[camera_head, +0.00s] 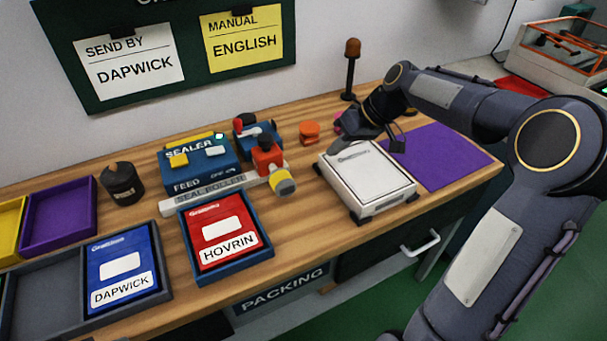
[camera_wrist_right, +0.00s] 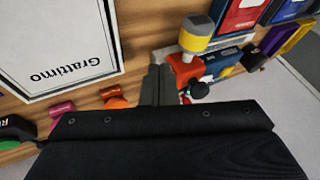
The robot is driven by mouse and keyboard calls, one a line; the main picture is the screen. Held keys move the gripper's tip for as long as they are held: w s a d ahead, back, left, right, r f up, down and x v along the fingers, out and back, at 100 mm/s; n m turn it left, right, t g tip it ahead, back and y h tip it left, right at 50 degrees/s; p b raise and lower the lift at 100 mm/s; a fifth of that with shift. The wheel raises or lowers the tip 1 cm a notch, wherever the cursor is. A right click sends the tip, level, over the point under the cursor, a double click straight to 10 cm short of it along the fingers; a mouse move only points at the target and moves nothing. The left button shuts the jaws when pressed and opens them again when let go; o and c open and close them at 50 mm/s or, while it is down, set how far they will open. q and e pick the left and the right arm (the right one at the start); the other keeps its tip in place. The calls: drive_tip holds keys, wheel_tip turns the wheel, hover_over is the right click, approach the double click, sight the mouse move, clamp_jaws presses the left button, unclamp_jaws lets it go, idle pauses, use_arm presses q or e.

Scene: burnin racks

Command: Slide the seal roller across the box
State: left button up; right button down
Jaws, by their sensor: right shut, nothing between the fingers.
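The white box (camera_head: 365,172) lies closed in a dark holder near the table's right side; its lettered top also fills the upper left of the right wrist view (camera_wrist_right: 60,40). The seal roller (camera_head: 268,160) is a red block with a yellow-and-grey roller at the right end of a pale rail (camera_head: 215,192) lettered SEAL ROLLER, left of the white box and apart from it. It also shows in the right wrist view (camera_wrist_right: 186,70). My right gripper (camera_head: 348,134) is shut and empty above the box's far edge; its fingers show in the wrist view (camera_wrist_right: 157,85). My left gripper is out of view.
The blue sealer (camera_head: 205,168) stands behind the rail. A red HOVRIN box (camera_head: 215,232) and a blue DAPWICK box (camera_head: 121,268) lie in trays in front and left. An orange item (camera_head: 309,131) stands behind the white box; a purple mat (camera_head: 440,155) lies right.

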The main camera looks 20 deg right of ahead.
drive_tip(key=x, duration=0.7)
drive_tip(key=shift+a+f, duration=0.2)
drive_tip(key=shift+f, duration=0.05)
drive_tip(key=shift+s+a+f, duration=0.1)
drive_tip(key=shift+a+f, duration=0.1)
drive_tip(key=shift+a, duration=0.75)
drive_tip(key=shift+a+f, duration=0.15)
drive_tip(key=shift+a, duration=0.85)
drive_tip(key=shift+a, duration=0.15)
hover_over(196, 228)
